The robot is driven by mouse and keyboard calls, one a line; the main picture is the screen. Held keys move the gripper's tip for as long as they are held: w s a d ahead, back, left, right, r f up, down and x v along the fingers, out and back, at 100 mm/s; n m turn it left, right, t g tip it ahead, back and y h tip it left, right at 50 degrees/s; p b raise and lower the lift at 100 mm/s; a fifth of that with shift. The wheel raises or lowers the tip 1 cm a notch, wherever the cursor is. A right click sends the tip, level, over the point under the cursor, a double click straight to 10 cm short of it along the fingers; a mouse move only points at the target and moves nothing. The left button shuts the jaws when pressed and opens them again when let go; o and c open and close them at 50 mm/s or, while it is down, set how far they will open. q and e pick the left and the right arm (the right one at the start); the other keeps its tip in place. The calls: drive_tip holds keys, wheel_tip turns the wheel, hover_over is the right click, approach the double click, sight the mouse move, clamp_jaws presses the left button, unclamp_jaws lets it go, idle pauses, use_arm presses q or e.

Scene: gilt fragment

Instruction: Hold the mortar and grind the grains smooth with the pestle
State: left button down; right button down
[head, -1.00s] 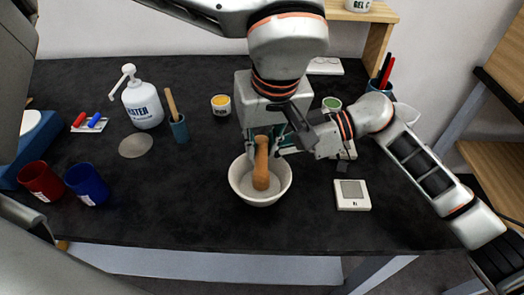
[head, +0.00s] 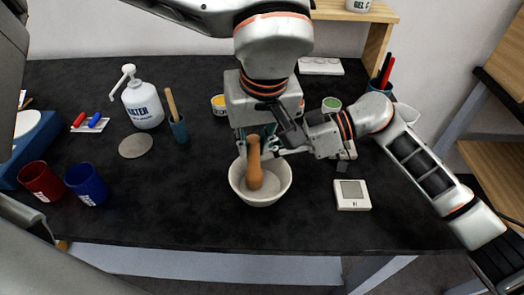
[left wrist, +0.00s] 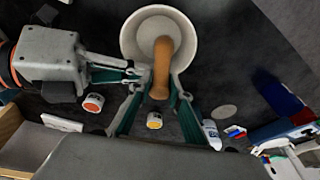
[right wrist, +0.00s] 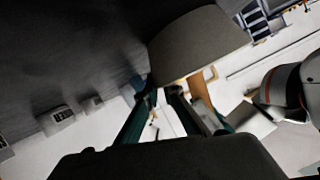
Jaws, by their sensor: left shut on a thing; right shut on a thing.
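The mortar (head: 262,198) is a pale bowl standing upright on the dark table; it also shows in the left wrist view (left wrist: 134,36) and large in the right wrist view (right wrist: 200,45). My left gripper (head: 254,142) is shut on the wooden pestle (head: 255,172), whose lower end is inside the bowl. The left wrist view shows the pestle (left wrist: 161,65) between the fingers. My right gripper (head: 280,151) is shut on the mortar's rim at the far right side, close beside the left gripper. I cannot make out separate grains in the pale bowl.
A scale-like white device (head: 352,195) lies right of the mortar. A yellow-topped jar (head: 219,104) and a green-topped jar (head: 331,104) stand behind. A pump bottle (head: 142,105), red cup (head: 41,181) and blue cup (head: 87,184) are left. The table in front is clear.

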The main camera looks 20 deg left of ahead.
use_arm(q)
drive_tip(key=shift+d, duration=0.15)
use_arm(e)
drive_tip(key=shift+f, duration=0.15)
use_arm(q)
drive_tip(key=shift+w+d+f, duration=0.15)
drive_tip(key=shift+w, duration=0.5)
idle(0.3)
drive_tip(key=shift+s, duration=0.1)
drive_tip(key=shift+s+r, duration=0.2)
drive_tip(key=shift+s, duration=0.7)
drive_tip(key=shift+w+d+f, duration=0.1)
drive_tip(key=shift+w+d, duration=0.55)
drive_tip(key=shift+d, duration=0.1)
drive_tip(key=shift+s+a+r, duration=0.1)
drive_tip(key=shift+a+r, duration=0.2)
drive_tip(key=shift+r, duration=0.35)
drive_tip(key=shift+s+a+r, duration=0.1)
drive_tip(key=shift+a+r, duration=0.15)
drive_tip(key=shift+r, duration=0.4)
